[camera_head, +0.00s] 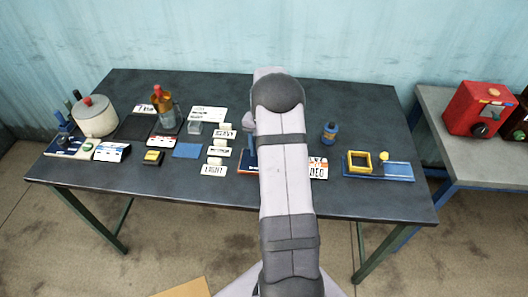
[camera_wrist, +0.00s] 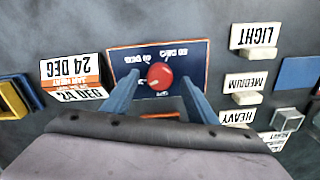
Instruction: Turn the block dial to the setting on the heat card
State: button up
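The block dial seems to be the round red knob (camera_wrist: 160,76) on a dark blue plate (camera_wrist: 195,56) with white markings, upside down and too small to read surely. My gripper (camera_wrist: 158,88) is open over the plate, its blue fingers on either side of the knob. I cannot tell whether they touch it. The heat card (camera_wrist: 72,70) is white with an orange band and shows upside-down large print with "DEG", left of the plate. In the head view, part of the card (camera_head: 318,168) shows right of my arm, which hides the knob and most of the plate.
White LIGHT (camera_wrist: 253,37), MEDIUM (camera_wrist: 245,82) and HEAVY (camera_wrist: 238,117) labels stand beside the plate. A pot (camera_head: 95,117) and brown bottle (camera_head: 163,103) stand left.

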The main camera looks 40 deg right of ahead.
jog(key=shift+r+b, duration=1.2)
jog(key=shift+r, duration=2.45)
